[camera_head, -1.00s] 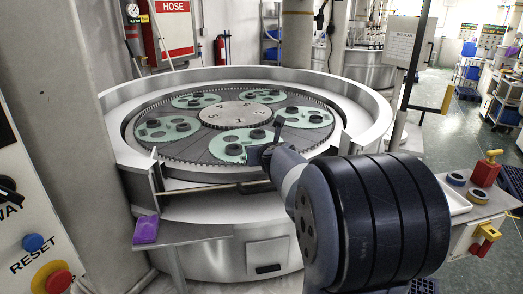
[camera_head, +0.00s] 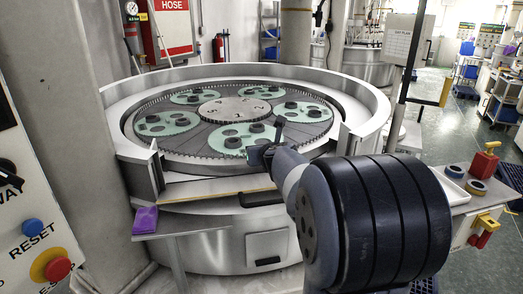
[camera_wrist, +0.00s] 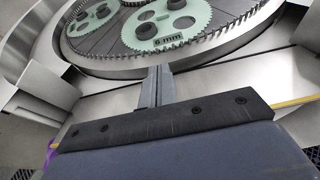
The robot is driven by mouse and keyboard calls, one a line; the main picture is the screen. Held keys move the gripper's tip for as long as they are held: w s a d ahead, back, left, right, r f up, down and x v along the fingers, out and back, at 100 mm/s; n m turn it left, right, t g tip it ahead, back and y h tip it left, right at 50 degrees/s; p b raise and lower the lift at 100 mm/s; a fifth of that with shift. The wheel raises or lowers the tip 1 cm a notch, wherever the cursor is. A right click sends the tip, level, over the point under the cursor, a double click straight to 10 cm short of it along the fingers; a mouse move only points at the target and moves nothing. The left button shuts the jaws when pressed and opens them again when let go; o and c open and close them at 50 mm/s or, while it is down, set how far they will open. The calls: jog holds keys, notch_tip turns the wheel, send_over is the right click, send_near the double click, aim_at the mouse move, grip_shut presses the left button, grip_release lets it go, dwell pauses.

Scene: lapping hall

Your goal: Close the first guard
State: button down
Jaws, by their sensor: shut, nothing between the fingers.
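The lapping machine (camera_head: 130,101) has a raised metal rim with a gap at its front. A pale flat panel with a yellow-edged lip (camera_head: 215,188), which looks like the guard, lies low across this gap. Its metal surface and yellow edge also show in the wrist view (camera_wrist: 222,88). My gripper (camera_wrist: 160,72) is shut and empty, in front of the toothed ring and over the panel area. I cannot tell whether its fingertips touch the panel. In the head view my arm hides the panel's right end.
Green carriers (camera_head: 168,123) with dark round pieces lie on the plate inside the rim. A purple item (camera_head: 145,220) sits on a small shelf at left front. A control panel (camera_head: 20,200) is at far left. A side table (camera_head: 480,208) stands at right.

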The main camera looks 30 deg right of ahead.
jog(key=p+v, duration=0.3)
jog(key=v, duration=0.7)
jog(key=shift+f, duration=0.25)
jog(key=c, duration=2)
grip_release()
jog(key=shift+s, duration=0.3)
jog(key=shift+c, duration=0.2)
jog(key=shift+o, duration=0.7)
jog(key=shift+s+d+f, duration=0.1)
jog(key=shift+f, duration=0.35)
jog(key=o, duration=0.5)
jog(key=s+d+f+n+g+y+b, duration=0.1)
jog(key=s+f+n+y+b, duration=0.1)
jog(key=f+n+b, duration=0.3)
notch_tip(320, 180, down, 6)
jog(key=s+n, duration=0.1)
jog(key=n, duration=0.2)
jog(key=shift+d+n+y, duration=0.2)
jog(key=shift+n+y, duration=0.2)
jog(key=shift+s+d+f+n+t+y+b, duration=1.15)
jog(key=shift+s+f+n+b, duration=2.1)
jog(key=shift+n, duration=2.95)
jog(key=p+x, duration=0.1)
jog(key=x, duration=0.7)
jog(key=p+x, duration=0.1)
jog(key=x, duration=0.3)
jog(key=shift+a+f+p, duration=0.1)
jog(key=shift+f+p, duration=0.2)
jog(key=shift+c, duration=0.2)
